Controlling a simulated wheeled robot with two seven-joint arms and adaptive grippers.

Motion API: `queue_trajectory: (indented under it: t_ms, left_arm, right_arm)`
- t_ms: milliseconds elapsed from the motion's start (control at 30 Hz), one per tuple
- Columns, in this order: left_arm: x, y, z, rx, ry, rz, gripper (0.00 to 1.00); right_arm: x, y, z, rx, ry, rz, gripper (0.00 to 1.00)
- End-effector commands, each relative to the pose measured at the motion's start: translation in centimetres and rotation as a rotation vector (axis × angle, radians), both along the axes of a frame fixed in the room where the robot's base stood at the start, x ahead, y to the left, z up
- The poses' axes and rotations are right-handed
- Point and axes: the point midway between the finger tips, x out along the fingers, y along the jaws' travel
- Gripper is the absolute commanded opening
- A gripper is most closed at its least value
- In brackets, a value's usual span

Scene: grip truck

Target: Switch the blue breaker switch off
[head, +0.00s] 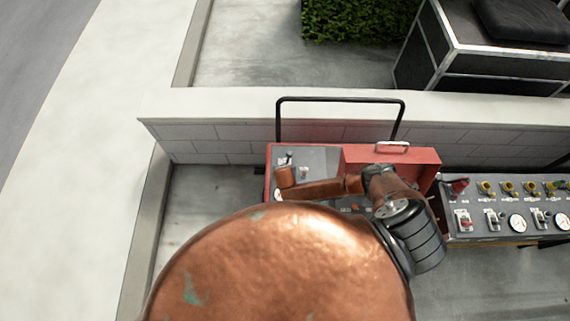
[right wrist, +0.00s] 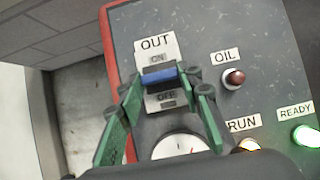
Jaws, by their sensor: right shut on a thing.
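The blue breaker switch (right wrist: 160,76) is on the grey panel under an OUT label, with an ON mark above its handle and an OFF mark below. My right gripper (right wrist: 163,87) has its two green fingers at either end of the blue handle and is shut on it. In the head view my right gripper (head: 286,167) is small, at the upper left of the red-framed control panel (head: 318,160); the blue handle cannot be made out there. My left gripper is not in view.
A second panel (head: 507,212) with gauges and switches stands to the right. A low block wall (head: 220,140) runs behind.

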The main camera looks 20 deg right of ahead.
Motion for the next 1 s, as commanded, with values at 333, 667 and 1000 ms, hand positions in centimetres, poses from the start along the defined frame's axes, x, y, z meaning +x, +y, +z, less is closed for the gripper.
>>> queue_trajectory:
  t_ms: [333,667,1000]
  left_arm:
    - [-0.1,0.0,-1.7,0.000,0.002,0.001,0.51]
    - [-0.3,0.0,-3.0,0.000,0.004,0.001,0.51]
    - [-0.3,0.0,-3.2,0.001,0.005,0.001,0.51]
  right_arm:
    - [-1.4,0.5,-1.1,-0.121,-0.242,-0.002,0.09]
    - [-1.8,0.7,-1.3,-0.182,-0.365,-0.001,0.09]
    - [-1.8,0.7,-1.1,-0.196,-0.393,-0.001,0.09]
